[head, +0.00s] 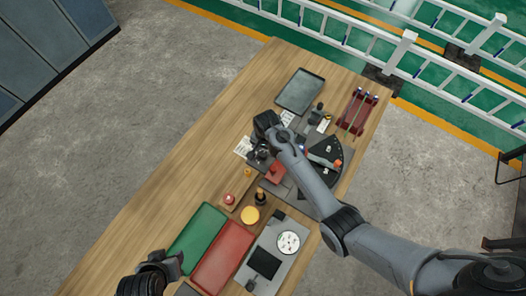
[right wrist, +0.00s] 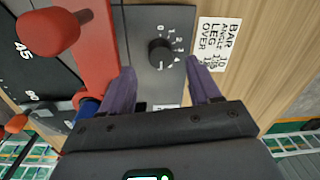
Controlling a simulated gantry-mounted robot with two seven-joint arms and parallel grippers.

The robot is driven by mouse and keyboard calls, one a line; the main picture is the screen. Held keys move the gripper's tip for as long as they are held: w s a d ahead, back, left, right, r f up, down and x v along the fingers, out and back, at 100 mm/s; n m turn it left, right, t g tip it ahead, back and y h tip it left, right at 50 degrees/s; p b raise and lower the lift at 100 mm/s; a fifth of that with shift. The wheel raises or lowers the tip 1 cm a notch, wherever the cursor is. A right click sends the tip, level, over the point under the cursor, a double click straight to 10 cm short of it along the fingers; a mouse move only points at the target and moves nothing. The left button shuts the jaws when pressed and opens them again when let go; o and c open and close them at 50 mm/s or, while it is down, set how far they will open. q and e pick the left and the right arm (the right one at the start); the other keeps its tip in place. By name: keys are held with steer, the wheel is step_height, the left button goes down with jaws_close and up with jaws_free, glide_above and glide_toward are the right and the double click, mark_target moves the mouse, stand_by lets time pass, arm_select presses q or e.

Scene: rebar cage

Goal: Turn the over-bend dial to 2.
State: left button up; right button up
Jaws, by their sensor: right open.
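The over-bend dial (right wrist: 161,52) is a round black knob on a dark grey panel (right wrist: 150,20) in the right wrist view. Small white numbers run around its upper and right sides, starting from 0; its exact setting is too small to tell. My right gripper (right wrist: 160,68) is open, with one purple finger on each side below the dial, apart from it and holding nothing. In the head view the right gripper (head: 262,150) is over the bender and hides the dial. My left gripper (head: 172,264) is at the lower left by the bench edge; its jaws are unclear.
A red lever (right wrist: 95,45) with a red knob stands close left of the fingers. A printed card (right wrist: 218,42) lies on the right. The bench (head: 160,195) also carries a tray (head: 300,91), a red rack (head: 351,118), a green mat (head: 197,237) and a red mat (head: 223,257).

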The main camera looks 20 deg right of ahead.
mark_target(263, 154)
steer(key=shift+w+f, duration=0.1)
steer(key=shift+f, duration=2.1)
steer(key=shift+c, duration=0.3)
steer(key=c, duration=1)
